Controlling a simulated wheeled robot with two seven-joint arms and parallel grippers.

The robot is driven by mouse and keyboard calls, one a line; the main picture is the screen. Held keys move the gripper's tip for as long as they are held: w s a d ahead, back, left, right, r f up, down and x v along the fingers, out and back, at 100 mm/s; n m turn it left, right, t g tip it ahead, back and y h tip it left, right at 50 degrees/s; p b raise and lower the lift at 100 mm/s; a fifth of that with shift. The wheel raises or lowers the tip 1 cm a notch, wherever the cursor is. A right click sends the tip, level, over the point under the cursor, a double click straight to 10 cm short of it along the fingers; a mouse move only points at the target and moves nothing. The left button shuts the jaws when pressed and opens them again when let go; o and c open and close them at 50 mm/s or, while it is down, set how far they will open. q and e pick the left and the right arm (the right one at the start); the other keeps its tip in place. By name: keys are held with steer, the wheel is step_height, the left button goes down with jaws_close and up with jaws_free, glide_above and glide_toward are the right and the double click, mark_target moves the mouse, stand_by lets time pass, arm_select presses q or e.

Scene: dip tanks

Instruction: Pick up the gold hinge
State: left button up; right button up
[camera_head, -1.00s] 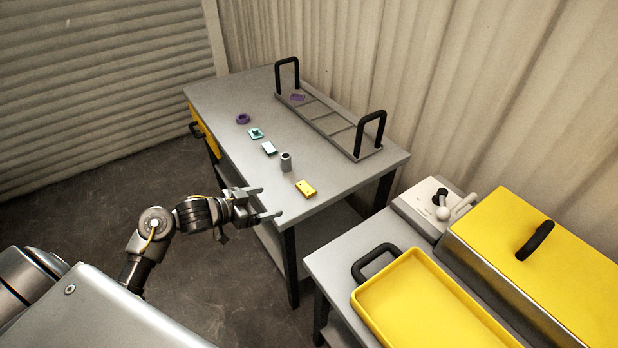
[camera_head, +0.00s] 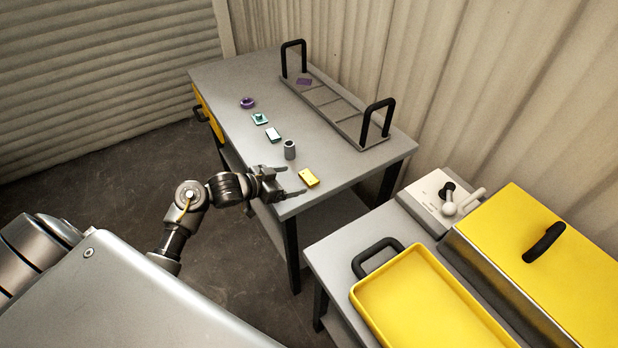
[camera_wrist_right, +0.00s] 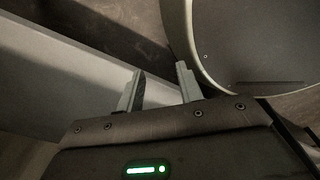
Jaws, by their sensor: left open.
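The gold hinge (camera_head: 309,177) lies flat near the front right edge of the grey table (camera_head: 225,88). My left gripper (camera_head: 294,180) comes in from the left at that edge. Its two fingers are spread apart and empty. The fingertips are close to the hinge's left side; whether they reach around it I cannot tell. My right gripper (camera_wrist_right: 160,80) shows in the right wrist view with its fingers apart and nothing between them.
A grey cylinder (camera_head: 290,150), a teal-edged block (camera_head: 273,135), a green part (camera_head: 259,118) and a purple ring (camera_head: 247,102) lie behind the hinge. A rack (camera_head: 349,130) with black handles stands at the back. A yellow tray (camera_head: 356,296) is on the nearer bench.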

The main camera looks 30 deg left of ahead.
mark_target(308, 176)
arm_select(q)
steer(key=x, duration=0.5)
steer(key=shift+f, duration=0.25)
steer(key=shift+c, duration=0.2)
steer(key=c, duration=1.2)
steer(key=shift+r, duration=0.2)
steer(key=shift+c, duration=0.2)
steer(key=shift+r, duration=0.3)
step_height(308, 176, up, 2)
steer(key=shift+r, duration=0.1)
steer(key=s+a+r, duration=0.7)
steer(key=a+r, duration=0.3)
steer(key=a, duration=0.2)
steer(key=shift+b, duration=0.35)
